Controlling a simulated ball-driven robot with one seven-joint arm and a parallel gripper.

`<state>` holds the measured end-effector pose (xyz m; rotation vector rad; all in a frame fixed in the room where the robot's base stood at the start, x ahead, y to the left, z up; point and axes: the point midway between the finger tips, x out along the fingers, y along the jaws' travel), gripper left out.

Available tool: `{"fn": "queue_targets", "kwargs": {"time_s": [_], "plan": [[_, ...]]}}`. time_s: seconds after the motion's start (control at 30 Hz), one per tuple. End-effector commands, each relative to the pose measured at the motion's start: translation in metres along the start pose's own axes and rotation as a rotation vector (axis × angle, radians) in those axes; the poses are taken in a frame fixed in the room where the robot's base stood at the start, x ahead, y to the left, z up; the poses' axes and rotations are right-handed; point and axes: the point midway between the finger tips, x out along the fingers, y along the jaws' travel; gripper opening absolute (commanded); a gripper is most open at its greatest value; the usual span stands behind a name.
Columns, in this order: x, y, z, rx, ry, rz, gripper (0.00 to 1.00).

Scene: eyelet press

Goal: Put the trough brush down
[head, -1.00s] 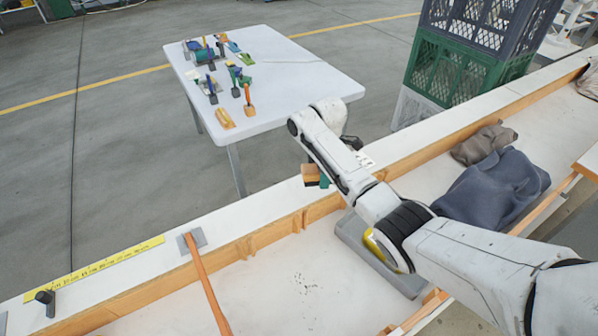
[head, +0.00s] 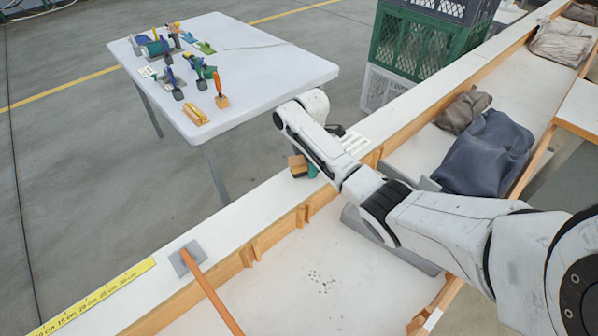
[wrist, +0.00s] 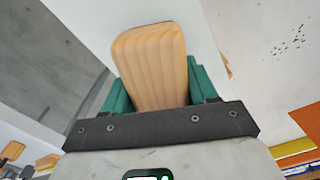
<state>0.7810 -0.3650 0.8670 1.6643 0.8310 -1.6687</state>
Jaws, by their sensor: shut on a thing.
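The trough brush, a wooden block with rounded corners (wrist: 152,62), fills the middle of the wrist view. My gripper (wrist: 160,90) is shut on it, with a green finger on each side. In the head view the brush (head: 297,165) shows as a small tan block beside a green fingertip, in front of the white ledge along the trough (head: 325,250). It appears to be held in the air; its height above the ledge is hard to tell. Its bristles are hidden.
A white table (head: 270,70) beyond the ledge holds several brushes and tools, with a bare right half. A wooden-handled tool (head: 210,290) leans across the trough's edge. Dark cloth (head: 487,155) lies in the trough at right. Stacked crates (head: 412,45) stand behind the ledge.

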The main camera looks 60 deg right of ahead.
Motion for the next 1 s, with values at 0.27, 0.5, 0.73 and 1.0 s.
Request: {"fn": "queue_targets", "kwargs": {"time_s": [0.27, 0.5, 0.73, 1.0], "plan": [[0.0094, -0.0002, 0.0133, 0.001, -0.001, 0.002, 0.29], [0.0135, -0.0004, 0.0129, 0.001, -0.001, 0.001, 0.29], [0.0126, -0.0006, 0.0129, 0.001, 0.0, 0.001, 0.8], [0.0122, -0.0006, 0.0128, 0.001, -0.001, 0.001, 0.83]]}}
